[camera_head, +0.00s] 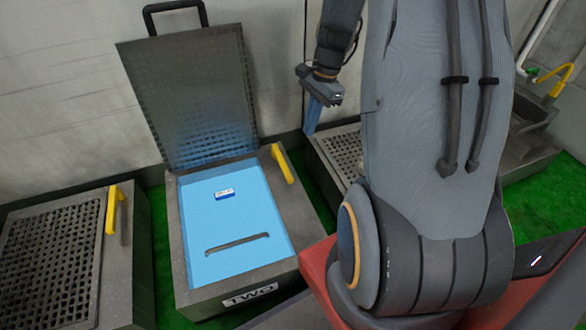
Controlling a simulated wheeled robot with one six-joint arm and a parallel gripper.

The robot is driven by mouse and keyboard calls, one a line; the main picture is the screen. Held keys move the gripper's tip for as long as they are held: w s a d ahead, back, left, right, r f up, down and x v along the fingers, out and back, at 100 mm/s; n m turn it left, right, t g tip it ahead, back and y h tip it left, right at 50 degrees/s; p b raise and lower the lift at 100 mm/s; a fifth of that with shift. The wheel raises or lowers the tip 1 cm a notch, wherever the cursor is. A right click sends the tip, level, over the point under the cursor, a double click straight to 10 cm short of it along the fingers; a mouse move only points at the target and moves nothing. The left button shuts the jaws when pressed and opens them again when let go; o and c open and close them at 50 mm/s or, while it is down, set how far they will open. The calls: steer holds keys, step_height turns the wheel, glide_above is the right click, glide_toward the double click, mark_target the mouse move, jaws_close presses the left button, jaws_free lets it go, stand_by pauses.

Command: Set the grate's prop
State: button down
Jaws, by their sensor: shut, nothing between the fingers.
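The grate (190,100) of the unit marked TWO stands raised and leans back towards the wall, with a black handle (175,8) at its top edge. A yellow lever-like piece (282,163) sits on the right rim of that unit; I cannot tell whether it is the prop. It does not visibly touch the grate. My gripper (311,118) is shut and empty, with blue fingers pointing down, to the right of the raised grate and apart from it.
The open unit has a light blue inside (220,215) with a small blue and white box (225,194) and a dark grey bar or slot (237,243). A closed grated unit (50,250) stands left, another (343,150) right, partly behind my arm. A sink (530,110) is far right.

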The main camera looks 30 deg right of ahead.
mark_target(282, 166)
steer(key=w+d+f+m+b, duration=0.2)
steer(key=d+f+b, duration=0.1)
steer(key=f, duration=0.4)
steer(key=shift+w+d+f+b, duration=0.15)
steer(key=shift+w+b, duration=0.05)
steer(key=shift+b, duration=0.5)
steer(key=shift+w+a+f+b, duration=0.15)
steer(key=shift+a+f+b, duration=0.9)
steer(key=shift+f+b, duration=0.45)
steer(key=shift+w+a+f+b, duration=0.15)
steer(key=shift+a+f+b, duration=1)
steer(key=shift+f, duration=0.6)
steer(key=shift+w+a+f+b, duration=0.15)
steer(key=shift+a+f+b, duration=0.85)
steer(key=shift+f+b, duration=0.5)
steer(key=shift+m+p, duration=0.3)
steer(key=shift+p, duration=0.05)
